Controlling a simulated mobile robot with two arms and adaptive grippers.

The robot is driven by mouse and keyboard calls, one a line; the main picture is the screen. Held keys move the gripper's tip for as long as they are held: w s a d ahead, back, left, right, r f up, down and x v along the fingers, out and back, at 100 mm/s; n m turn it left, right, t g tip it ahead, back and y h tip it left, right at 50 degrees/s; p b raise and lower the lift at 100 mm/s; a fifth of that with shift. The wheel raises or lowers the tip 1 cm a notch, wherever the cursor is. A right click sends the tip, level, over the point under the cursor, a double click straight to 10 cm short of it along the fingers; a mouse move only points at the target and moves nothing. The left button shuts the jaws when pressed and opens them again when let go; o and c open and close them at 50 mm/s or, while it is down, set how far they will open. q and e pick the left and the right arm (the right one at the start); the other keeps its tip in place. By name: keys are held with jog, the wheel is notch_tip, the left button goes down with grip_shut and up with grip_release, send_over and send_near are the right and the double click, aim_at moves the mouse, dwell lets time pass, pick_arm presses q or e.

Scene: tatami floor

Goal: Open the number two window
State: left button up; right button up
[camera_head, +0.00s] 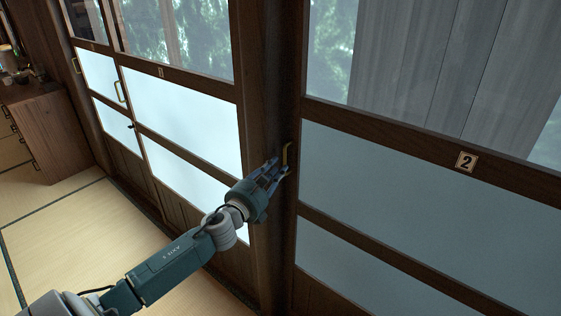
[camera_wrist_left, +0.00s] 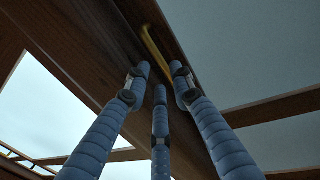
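The number two window (camera_head: 400,195) is a wood-framed sliding panel with frosted panes, on the right of the head view. Its "2" plate (camera_head: 467,161) is on the middle rail. A brass handle (camera_head: 289,158) stands on its left stile. My left gripper (camera_head: 281,170) is at this handle, fingers pointing to it. In the left wrist view the handle (camera_wrist_left: 155,52) runs up from between the fingertips of the left gripper (camera_wrist_left: 160,78). The fingers are apart, and I cannot tell whether they touch the handle. My right gripper is not in view.
Another sliding panel (camera_head: 185,115) with frosted panes and its own brass handle (camera_head: 120,92) is left of the dark post (camera_head: 268,80). A wooden cabinet (camera_head: 45,130) stands at the far left. The tatami floor (camera_head: 75,235) between is clear.

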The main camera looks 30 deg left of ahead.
pick_arm(q)
jog(key=w, duration=0.3)
jog(key=shift+w+a, duration=0.15)
jog(key=shift+w, duration=0.15)
grip_shut()
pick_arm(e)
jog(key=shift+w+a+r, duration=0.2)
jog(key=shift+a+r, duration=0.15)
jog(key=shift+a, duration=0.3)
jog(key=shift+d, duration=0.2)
